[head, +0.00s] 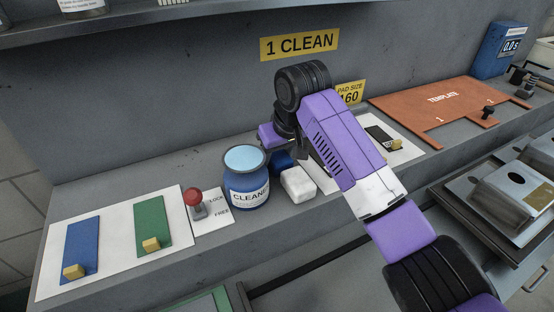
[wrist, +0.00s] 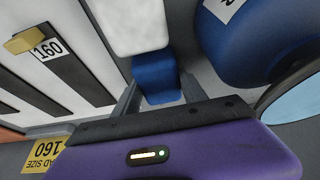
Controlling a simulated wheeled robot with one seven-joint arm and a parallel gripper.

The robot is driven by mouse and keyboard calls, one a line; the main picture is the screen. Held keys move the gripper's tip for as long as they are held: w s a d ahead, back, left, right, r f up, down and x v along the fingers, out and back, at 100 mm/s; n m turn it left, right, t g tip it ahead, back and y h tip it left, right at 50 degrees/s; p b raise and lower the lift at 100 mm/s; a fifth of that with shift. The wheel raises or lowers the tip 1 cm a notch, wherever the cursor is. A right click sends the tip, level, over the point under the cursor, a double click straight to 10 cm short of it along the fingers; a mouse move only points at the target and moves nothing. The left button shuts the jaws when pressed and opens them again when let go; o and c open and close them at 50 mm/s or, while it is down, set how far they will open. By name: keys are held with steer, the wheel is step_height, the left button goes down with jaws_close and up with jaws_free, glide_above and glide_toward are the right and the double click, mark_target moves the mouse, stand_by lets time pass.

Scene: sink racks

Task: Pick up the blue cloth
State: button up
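A small blue block-like piece, which seems to be the blue cloth (head: 283,160), lies on the counter just behind a white block (head: 298,184). In the wrist view the blue cloth (wrist: 155,76) shows below the white block (wrist: 130,25). My gripper (wrist: 159,92) is over the blue cloth, its fingers apart, one on each side of it. I cannot tell whether the fingers touch it. In the head view my arm hides the fingertips.
A blue CLEANER jar (head: 247,180) stands close left of the cloth. A red-knobbed lever (head: 195,198) and a white board (head: 110,240) with blue and green strips are farther left. A striped pad sheet (head: 401,153) and an orange template (head: 440,98) lie right.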

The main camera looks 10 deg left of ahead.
mark_target(277, 154)
steer(key=c, duration=0.3)
step_height(277, 154, up, 20)
steer(key=b, duration=0.1)
stand_by(0.4)
